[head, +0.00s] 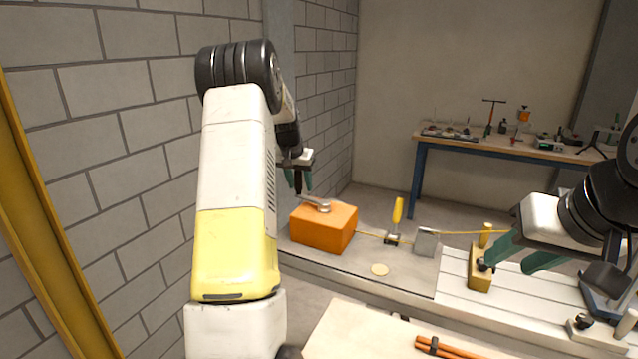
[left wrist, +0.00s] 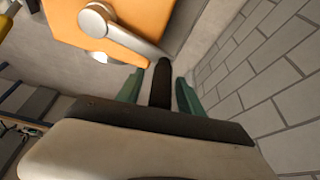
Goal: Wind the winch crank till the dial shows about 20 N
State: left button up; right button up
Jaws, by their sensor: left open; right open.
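The winch is an orange box (head: 318,232) at the left end of the bench, with a grey crank arm (head: 322,205) on top. The box (left wrist: 135,22) and crank arm (left wrist: 125,36) also show in the left wrist view. The black crank handle (left wrist: 162,82) stands between the green fingers of my left gripper (left wrist: 160,92), which is open with gaps on both sides. In the head view my left gripper (head: 299,180) is above the box's left side. My right gripper (head: 518,255) is open beside a yellow block (head: 480,272). I cannot make out a readable dial.
A yellow line runs right from the winch past a yellow upright handle (head: 397,211) and a grey plate (head: 425,243). A pale disc (head: 380,270) lies on the bench. A brick wall (head: 120,150) is close on the left. A blue-legged table (head: 418,180) stands behind.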

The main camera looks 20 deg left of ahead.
pick_arm(q)
jog(key=shift+c, duration=0.2)
grip_shut()
dwell(1.1)
